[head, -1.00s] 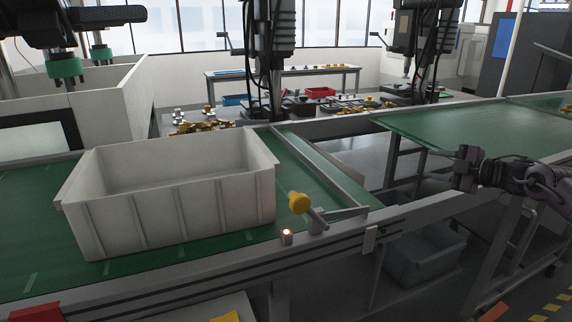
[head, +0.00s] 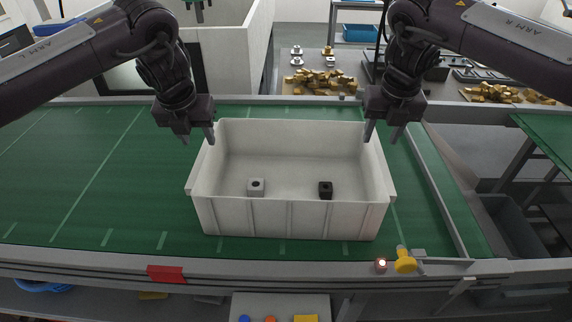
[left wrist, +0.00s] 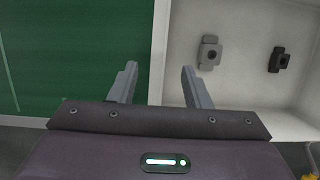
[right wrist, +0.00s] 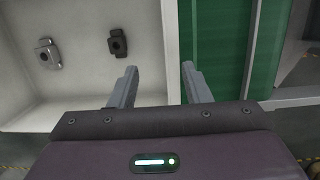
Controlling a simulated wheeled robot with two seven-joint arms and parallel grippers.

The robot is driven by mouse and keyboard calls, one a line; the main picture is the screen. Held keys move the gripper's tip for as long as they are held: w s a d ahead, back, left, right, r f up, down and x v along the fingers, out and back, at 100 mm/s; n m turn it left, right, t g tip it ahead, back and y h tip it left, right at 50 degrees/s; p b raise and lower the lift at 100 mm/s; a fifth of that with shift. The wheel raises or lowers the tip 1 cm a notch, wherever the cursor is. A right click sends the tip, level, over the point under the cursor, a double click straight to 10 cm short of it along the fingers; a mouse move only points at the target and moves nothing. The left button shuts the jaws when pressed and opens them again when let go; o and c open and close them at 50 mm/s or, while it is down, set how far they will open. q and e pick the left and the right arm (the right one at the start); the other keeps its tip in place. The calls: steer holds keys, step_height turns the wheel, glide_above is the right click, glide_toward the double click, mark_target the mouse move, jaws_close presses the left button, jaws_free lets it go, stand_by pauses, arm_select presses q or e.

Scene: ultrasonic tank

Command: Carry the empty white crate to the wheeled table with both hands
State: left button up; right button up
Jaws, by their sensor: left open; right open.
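The white crate (head: 290,215) sits upright on the green conveyor belt. It is not empty: a light grey block (head: 256,186) and a black block (head: 325,189) lie on its floor. Both blocks also show in the left wrist view, the grey one (left wrist: 209,53) and the black one (left wrist: 279,60). My left gripper (head: 198,140) is open above the crate's left wall, its fingers on either side of the rim. My right gripper (head: 381,138) is open above the right wall, likewise astride the rim. In both wrist views the wall runs between the fingers; contact is not visible.
The green belt (head: 80,190) is clear left of the crate. A yellow knob (head: 405,261) and a lit button (head: 381,265) stand on the front rail at right. A red tag (head: 166,274) is on the rail. Brass parts (head: 320,82) lie on a table behind.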

mark_target(204, 149)
arm_select(q)
steer(key=shift+w+a+r, duration=0.15)
steer(key=shift+a, duration=0.05)
arm_select(e)
steer(key=shift+d+f, duration=0.1)
steer(key=shift+d, duration=0.55)
arm_select(q)
steer(key=shift+s+d+r, duration=0.1)
steer(key=shift+s+d, duration=0.1)
steer(key=shift+s, duration=0.05)
arm_select(e)
steer(key=shift+s+d, duration=0.15)
steer(key=shift+s, duration=0.1)
arm_select(q)
steer(key=shift+x, duration=3.95)
arm_select(e)
steer(key=shift+w+f, duration=0.25)
steer(key=shift+f, duration=1.05)
steer(key=shift+w+f, duration=0.2)
steer(key=shift+f, duration=1.05)
steer(key=shift+w+f, duration=0.25)
steer(key=shift+f, duration=1.05)
arm_select(q)
steer(key=shift+w+a+r, duration=0.1)
jaws_close()
arm_select(e)
jaws_close()
